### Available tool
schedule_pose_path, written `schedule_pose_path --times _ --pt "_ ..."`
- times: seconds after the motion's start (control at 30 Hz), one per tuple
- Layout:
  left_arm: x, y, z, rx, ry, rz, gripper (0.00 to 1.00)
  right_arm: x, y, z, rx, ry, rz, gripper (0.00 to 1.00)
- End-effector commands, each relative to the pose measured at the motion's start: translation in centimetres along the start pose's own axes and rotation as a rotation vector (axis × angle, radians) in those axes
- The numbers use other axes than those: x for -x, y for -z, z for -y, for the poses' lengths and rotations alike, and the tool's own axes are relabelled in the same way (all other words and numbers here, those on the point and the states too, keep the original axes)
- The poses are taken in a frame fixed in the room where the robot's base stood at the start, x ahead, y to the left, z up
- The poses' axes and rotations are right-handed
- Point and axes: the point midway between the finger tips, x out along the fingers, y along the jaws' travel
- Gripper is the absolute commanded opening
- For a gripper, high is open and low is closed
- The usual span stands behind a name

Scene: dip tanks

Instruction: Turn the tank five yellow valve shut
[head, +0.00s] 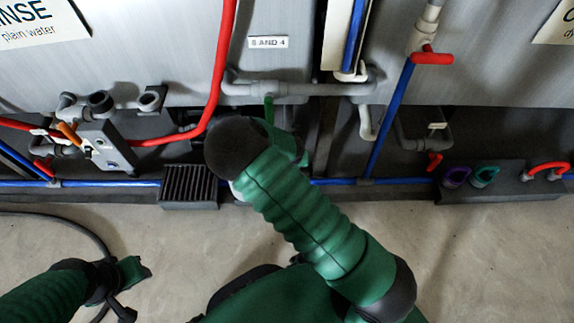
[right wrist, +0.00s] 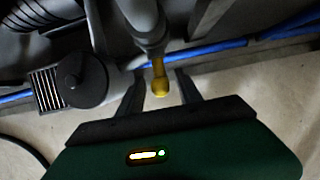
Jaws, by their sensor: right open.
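The yellow valve handle (right wrist: 159,78) shows in the right wrist view, hanging below the end of a grey pipe (right wrist: 142,18). My right gripper (right wrist: 160,86) is open, with one dark finger on each side of the handle. I see a gap on both sides, and the fingers are not closed on it.
A blue pipe (right wrist: 220,50) runs behind the handle. A dark round part (right wrist: 82,82) and a slotted grate (right wrist: 47,90) are at its left. Red-handled valves (head: 432,58) and a label reading "5 AND 4" (head: 268,42) are on the tank fronts. Concrete floor (head: 480,250) is clear at the right.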

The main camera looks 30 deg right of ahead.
Motion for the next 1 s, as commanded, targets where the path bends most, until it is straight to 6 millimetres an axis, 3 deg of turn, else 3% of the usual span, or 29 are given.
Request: schedule_pose_path --times 0.1,0.43,1.0 --pt "0.1 0.0 0.0 0.000 0.000 0.000 0.36 0.1 0.0 0.0 -0.001 0.000 0.000 0.42" --pt "0.1 0.0 0.0 0.000 0.000 0.000 0.36 0.0 0.0 0.0 0.000 0.000 -0.001 0.00" --pt "-1.1 -0.3 0.0 0.000 0.000 0.000 0.36 -0.2 0.2 0.3 -0.039 -0.079 -0.001 0.00"
